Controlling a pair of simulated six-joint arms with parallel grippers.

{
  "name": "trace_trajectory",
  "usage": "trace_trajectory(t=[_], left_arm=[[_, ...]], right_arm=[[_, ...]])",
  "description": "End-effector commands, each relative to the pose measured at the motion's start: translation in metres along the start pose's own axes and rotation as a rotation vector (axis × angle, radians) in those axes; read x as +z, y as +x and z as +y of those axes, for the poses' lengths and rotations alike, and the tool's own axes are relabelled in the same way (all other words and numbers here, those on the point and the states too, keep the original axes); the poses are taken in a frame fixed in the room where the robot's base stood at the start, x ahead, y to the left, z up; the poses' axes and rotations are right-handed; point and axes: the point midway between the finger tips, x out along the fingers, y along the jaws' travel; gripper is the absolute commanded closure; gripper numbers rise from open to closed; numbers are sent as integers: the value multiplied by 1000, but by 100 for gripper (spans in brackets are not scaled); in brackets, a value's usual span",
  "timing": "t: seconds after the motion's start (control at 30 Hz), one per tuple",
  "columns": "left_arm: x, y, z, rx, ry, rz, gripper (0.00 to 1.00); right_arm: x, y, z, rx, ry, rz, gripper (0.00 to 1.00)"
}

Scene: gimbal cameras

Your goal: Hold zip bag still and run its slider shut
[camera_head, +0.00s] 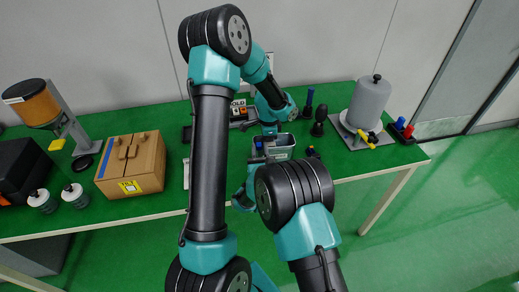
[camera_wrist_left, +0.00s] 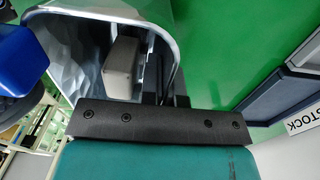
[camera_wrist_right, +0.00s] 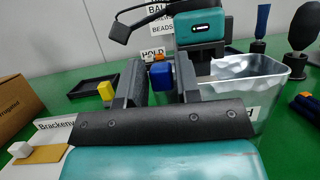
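The zip bag (camera_head: 283,152) stands open-mouthed on the green table, its translucent walls and rim showing in the right wrist view (camera_wrist_right: 265,68). The blue slider (camera_wrist_right: 161,76) is at the bag's left end. My right gripper (camera_wrist_right: 158,78) has its fingers apart, one on each side of the slider; I cannot tell whether they touch it. My left gripper (camera_head: 268,131) reaches down from above at the bag's mouth. In the left wrist view, a pale grey finger pad (camera_wrist_left: 122,68) shows within the bag's rim. Its grip on the wall is unclear.
A cardboard box (camera_head: 131,165) stands on the left of the table (camera_head: 345,165). A grey cylinder (camera_head: 369,103) on a plate and dark upright tools (camera_head: 319,121) stand on the right. A small dark tray (camera_wrist_right: 93,87) lies behind the right gripper.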

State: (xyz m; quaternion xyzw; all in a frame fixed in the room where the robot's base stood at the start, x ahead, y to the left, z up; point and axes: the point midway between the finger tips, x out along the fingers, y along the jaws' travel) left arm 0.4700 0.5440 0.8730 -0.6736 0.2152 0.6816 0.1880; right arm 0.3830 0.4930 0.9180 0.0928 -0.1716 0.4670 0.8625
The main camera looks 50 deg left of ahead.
Motion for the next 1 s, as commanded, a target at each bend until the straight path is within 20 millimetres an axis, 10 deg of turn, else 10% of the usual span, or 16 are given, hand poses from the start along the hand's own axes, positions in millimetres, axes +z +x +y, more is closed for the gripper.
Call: trace_trajectory(t=[0.3,0.67,1.0], left_arm=[[0,0,0,0,0,0,100],[0,0,0,0,0,0,100],[0,0,0,0,0,0,100]], right_arm=[[0,0,0,0,0,0,100],[0,0,-4,-1,0,0,100],[0,0,-65,-5,-1,1,100]])
